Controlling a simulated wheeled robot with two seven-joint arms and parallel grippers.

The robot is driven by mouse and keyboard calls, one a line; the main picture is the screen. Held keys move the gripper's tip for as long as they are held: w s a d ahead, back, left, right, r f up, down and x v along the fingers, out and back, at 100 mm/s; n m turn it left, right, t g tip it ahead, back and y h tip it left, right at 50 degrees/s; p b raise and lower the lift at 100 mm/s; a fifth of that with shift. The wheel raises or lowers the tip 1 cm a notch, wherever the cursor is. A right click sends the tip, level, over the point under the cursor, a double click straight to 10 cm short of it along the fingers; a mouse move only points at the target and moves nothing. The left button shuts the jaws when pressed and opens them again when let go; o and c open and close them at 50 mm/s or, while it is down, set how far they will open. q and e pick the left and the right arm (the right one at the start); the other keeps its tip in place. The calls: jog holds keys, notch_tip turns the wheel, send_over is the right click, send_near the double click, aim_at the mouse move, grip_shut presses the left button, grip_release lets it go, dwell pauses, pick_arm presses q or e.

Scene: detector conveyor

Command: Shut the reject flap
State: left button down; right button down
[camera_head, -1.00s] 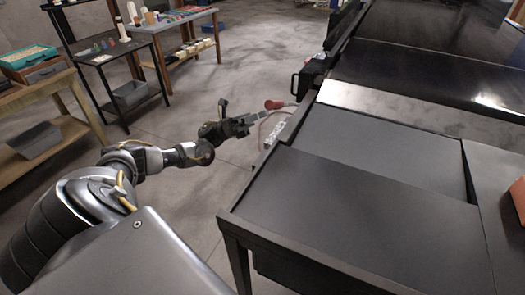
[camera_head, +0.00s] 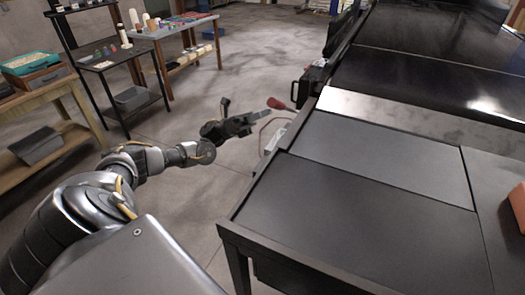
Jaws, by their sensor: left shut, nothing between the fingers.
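The reject flap appears to be the grey panel (camera_head: 390,155) set in the dark conveyor top, between the pale metal strip and the dark front plate. It looks level with its surroundings, with only thin seams at its edges. A red knob (camera_head: 276,103) shows beside the conveyor's left side; I cannot tell how it connects to the flap. My left gripper (camera_head: 262,115) is shut and empty, just left of and below the knob. I cannot tell whether its tips touch it. My right gripper is not in view.
The dark front plate (camera_head: 355,215) fills the near conveyor top. A white unit (camera_head: 277,137) and a thin reddish cable sit at its left side. An orange block (camera_head: 518,207) lies at the right edge. Workbenches stand at the left; open floor (camera_head: 230,75) lies between.

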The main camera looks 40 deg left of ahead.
pick_arm(q)
jog(key=s+a+f+b, duration=0.7)
jog(key=b, duration=0.1)
jog(key=shift+s+a+f, duration=0.25)
jog(key=shift+a+f, duration=0.05)
jog(key=shift+f, duration=0.1)
